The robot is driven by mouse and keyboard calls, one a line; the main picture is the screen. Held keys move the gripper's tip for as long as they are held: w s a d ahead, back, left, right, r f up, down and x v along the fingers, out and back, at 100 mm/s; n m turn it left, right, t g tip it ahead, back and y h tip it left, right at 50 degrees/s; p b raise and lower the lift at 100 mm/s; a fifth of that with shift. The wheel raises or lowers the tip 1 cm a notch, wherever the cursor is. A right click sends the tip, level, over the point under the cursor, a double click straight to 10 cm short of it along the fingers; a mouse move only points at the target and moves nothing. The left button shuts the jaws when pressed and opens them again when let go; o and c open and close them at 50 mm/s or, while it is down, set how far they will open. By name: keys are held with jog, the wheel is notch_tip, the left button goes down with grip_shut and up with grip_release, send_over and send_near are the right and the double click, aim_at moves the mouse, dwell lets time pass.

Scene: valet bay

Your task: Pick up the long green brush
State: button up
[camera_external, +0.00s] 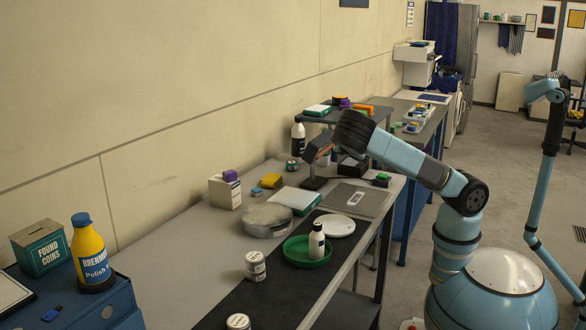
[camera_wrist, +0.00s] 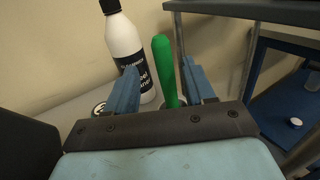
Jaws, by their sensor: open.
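The long green brush (camera_wrist: 164,70) stands close to upright in the wrist view, its rounded green end up. My gripper (camera_wrist: 158,76) is open, with one blue finger on each side of the green shaft. I cannot tell whether either finger touches it. The lower part of the brush is hidden behind the gripper body. In the external view my gripper (camera_external: 318,150) points down and away at the far part of the bench, near the wall. I cannot make out the brush clearly there.
A white bottle with a black label (camera_wrist: 124,45) stands just left of the brush; it also shows in the external view (camera_external: 298,138). A raised grey shelf (camera_wrist: 255,12) lies close on the right. A green tray (camera_external: 294,256) and several containers occupy the nearer bench.

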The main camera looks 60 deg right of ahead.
jog(key=x, duration=0.4)
jog(key=shift+w+d+r, duration=0.2)
jog(key=shift+d+r, duration=0.05)
jog(key=shift+d, duration=0.2)
jog(key=shift+w+d, duration=0.3)
jog(key=shift+w, duration=0.3)
grip_shut()
